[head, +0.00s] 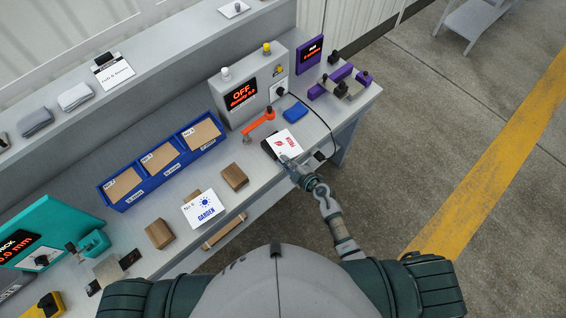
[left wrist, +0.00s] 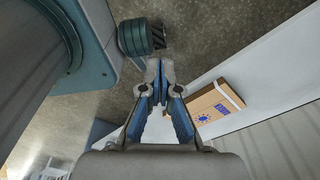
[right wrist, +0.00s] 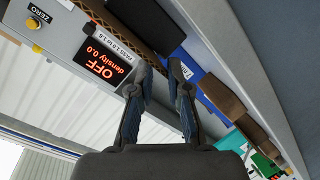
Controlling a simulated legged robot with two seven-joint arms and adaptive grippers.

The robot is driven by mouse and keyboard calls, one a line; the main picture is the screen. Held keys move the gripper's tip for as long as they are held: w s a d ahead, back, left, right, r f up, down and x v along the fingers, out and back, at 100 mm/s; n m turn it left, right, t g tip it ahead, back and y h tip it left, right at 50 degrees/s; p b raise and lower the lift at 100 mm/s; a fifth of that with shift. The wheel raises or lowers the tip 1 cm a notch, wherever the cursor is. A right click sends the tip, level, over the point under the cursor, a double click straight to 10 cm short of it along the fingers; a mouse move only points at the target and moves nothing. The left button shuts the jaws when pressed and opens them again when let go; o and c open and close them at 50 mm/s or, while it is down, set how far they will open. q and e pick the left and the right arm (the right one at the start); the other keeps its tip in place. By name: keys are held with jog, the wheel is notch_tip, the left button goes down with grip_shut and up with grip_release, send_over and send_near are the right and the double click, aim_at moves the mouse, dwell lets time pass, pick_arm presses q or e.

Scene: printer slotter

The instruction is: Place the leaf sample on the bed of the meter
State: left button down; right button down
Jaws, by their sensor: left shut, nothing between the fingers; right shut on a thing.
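A white card with red print (head: 286,144) is at the right front of the bench, beside a dark pad (head: 268,151). My right gripper (head: 287,160) is shut at the card's near edge; in the right wrist view (right wrist: 160,72) the card is not clear. A grey meter (head: 247,77) with a red "OFF density 0.0" display stands behind it; the display also shows in the right wrist view (right wrist: 103,57). An orange arm (head: 259,122) lies in front of the meter. My left gripper (left wrist: 157,82) is shut and empty, out of the head view.
Blue bins (head: 127,204) stand behind. A teal gauge (head: 45,238) is at left, a purple device (head: 332,83) at right. A blue pad (head: 295,110) and black cable lie near the meter.

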jog(key=shift+a+f, duration=0.1)
jog(key=shift+a, duration=0.15)
jog(key=c, duration=1)
grip_release()
jog(key=shift+a, duration=0.4)
jog(key=shift+c, duration=0.2)
jog(key=shift+w+a, duration=0.1)
jog(key=shift+a, duration=0.05)
jog(key=shift+d, duration=0.3)
pick_arm(q)
jog(key=shift+a+f, duration=0.15)
jog(key=shift+a, duration=0.8)
pick_arm(e)
jog(key=v, duration=1.1)
jog(key=shift+s+r, duration=0.25)
jog(key=shift+s, duration=0.15)
pick_arm(q)
jog(key=shift+d, duration=0.2)
pick_arm(e)
jog(key=shift+d, duration=0.1)
